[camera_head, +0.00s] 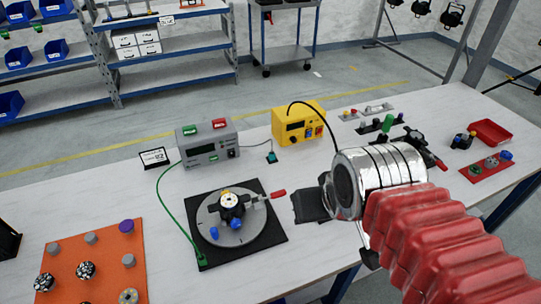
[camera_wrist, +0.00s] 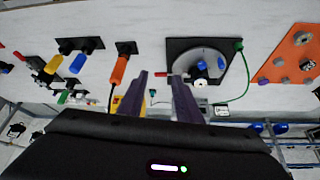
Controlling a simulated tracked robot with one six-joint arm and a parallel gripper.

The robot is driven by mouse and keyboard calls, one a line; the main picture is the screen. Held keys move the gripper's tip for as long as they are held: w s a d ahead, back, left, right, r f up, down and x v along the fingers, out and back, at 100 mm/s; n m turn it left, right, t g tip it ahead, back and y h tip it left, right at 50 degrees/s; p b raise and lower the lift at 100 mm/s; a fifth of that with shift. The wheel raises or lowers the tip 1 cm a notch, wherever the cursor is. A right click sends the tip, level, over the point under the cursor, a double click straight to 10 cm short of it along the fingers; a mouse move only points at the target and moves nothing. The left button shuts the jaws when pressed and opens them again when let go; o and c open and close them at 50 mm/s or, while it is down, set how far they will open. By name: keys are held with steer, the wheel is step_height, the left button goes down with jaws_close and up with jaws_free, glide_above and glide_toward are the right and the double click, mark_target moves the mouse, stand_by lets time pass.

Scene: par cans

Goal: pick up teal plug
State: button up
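In the wrist view a small teal piece (camera_wrist: 152,92) shows between my fingers, farther off than the fingertips. My gripper (camera_head: 308,204) is above the table, nearer the front than the plug and to its right. In the wrist view my gripper (camera_wrist: 160,77) is open, with its two fingers apart and nothing held.
The grey box (camera_head: 207,144) and yellow box (camera_head: 298,125) stand behind. An orange board (camera_head: 108,246) is at left. Bare table lies around the teal plug.

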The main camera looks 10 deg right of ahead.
steer(key=shift+o, duration=0.5)
steer(key=shift+o, duration=0.5)
steer(key=shift+w, duration=0.1)
steer(key=w+n, duration=0.1)
steer(key=w, duration=1.9)
steer(key=w+d+f, duration=0.1)
steer(key=w+f, duration=0.5)
steer(key=w, duration=0.4)
steer(key=w+d+f+n+g, duration=0.1)
steer(key=w+f, duration=0.6)
steer(key=w, duration=0.3)
steer(key=shift+f+y, duration=0.15)
steer(key=shift+y, duration=0.25)
steer(key=shift+f, duration=0.1)
glide_above(274, 154)
steer(key=s, duration=0.2)
steer(key=shift+s+d+f, duration=0.1)
steer(key=shift+d+f, duration=0.05)
steer(key=shift+f, duration=3.75)
